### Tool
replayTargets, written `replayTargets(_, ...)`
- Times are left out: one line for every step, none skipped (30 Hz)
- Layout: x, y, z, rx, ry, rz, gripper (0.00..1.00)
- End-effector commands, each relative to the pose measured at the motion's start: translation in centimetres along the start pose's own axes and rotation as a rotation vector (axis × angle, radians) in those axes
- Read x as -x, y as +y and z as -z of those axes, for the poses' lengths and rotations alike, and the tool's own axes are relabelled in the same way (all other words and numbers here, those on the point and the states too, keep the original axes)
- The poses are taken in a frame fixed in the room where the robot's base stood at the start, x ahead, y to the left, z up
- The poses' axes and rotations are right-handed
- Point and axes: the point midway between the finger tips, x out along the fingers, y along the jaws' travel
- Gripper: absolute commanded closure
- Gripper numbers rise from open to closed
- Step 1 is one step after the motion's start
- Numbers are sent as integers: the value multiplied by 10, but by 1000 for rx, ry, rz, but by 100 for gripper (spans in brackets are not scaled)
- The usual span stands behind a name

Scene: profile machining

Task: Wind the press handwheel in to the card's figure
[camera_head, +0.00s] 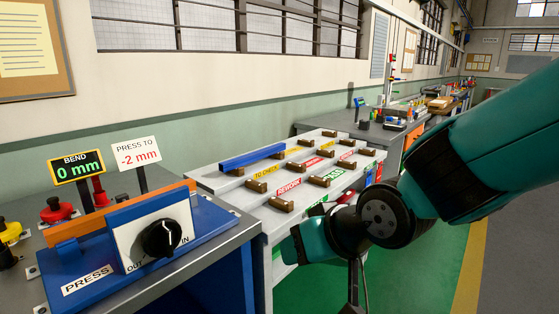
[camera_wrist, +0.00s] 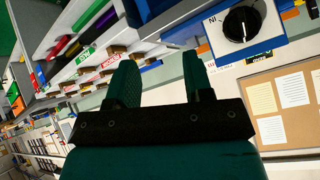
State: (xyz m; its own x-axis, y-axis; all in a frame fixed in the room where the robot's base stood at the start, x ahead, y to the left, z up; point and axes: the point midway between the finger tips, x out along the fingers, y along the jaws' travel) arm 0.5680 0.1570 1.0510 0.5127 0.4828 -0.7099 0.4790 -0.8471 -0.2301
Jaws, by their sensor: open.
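The blue press (camera_head: 165,232) stands on the grey bench at the left, labelled PRESS. Its black handwheel knob (camera_head: 161,238) sits on a white plate marked OUT and IN, with a white pointer line toward the upper right. The white card (camera_head: 137,153) reads "PRESS TO -2 mm". The display (camera_head: 77,167) reads "BEND 0 mm". An orange bar (camera_head: 120,212) lies along the press behind the plate. The knob also shows at the upper right of the wrist view (camera_wrist: 242,24). My gripper (camera_wrist: 158,72) is open and empty, apart from the knob.
A pale sorting table (camera_head: 235,188) to the right of the press holds a blue profile (camera_head: 252,158), brown rests and labels such as REWORK and PASS. Red (camera_head: 56,210) and yellow (camera_head: 9,230) buttons stand left of the press. Green floor lies at the lower right.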

Motion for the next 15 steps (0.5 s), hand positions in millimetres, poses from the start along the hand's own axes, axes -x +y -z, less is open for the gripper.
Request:
replayTargets(32,7,-9,-10,-79,3,53)
replayTargets(48,9,-19,-8,-134,10,53)
replayTargets(68,10,-32,-4,-204,22,53)
replayTargets(82,10,-42,2,-254,32,53)
replayTargets(96,10,-52,10,-300,43,53)
replayTargets(113,9,-64,21,-357,57,53)
replayTargets(124,9,-73,30,-394,67,53)
replayTargets(134,8,-80,40,-429,77,53)
replayTargets(146,6,-89,52,-467,89,53)
replayTargets(153,6,-96,60,-493,96,53)
replayTargets(160,5,-100,68,-514,103,53)
replayTargets(166,4,-106,75,-537,108,53)
replayTargets(169,4,-108,80,-548,113,53)
replayTargets(172,3,-111,84,-558,116,53)
replayTargets(173,3,-113,87,-567,118,53)
